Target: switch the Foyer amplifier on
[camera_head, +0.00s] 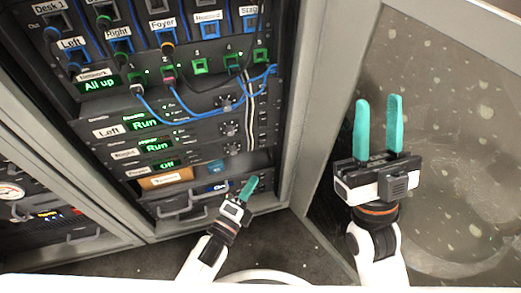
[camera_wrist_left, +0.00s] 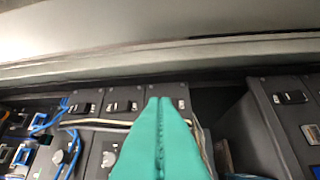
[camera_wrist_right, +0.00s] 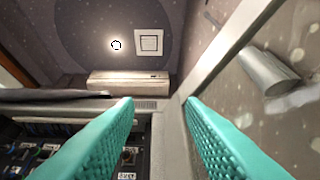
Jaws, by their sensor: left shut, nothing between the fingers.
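The rack's amplifiers are stacked in the head view. The lowest has a green display reading Off (camera_head: 167,165) and a small label (camera_head: 137,172) that is hard to read, perhaps Foyer. Above it, the Right amplifier (camera_head: 155,147) and the Left amplifier (camera_head: 143,124) both read Run. My left gripper (camera_head: 250,186) is shut and empty, low in front of the rack's right side, below the Off display. In the left wrist view its shut fingers (camera_wrist_left: 160,110) point at panels with dark rocker switches (camera_wrist_left: 120,105). My right gripper (camera_head: 378,112) is open and empty, right of the rack.
A patch panel with labelled sockets (camera_head: 163,27) and blue cables (camera_head: 200,108) is above the amplifiers. An orange-fronted box (camera_head: 166,178) and a blue item (camera_head: 216,166) sit in a bay below. A speckled panel (camera_head: 455,120) is behind my right gripper.

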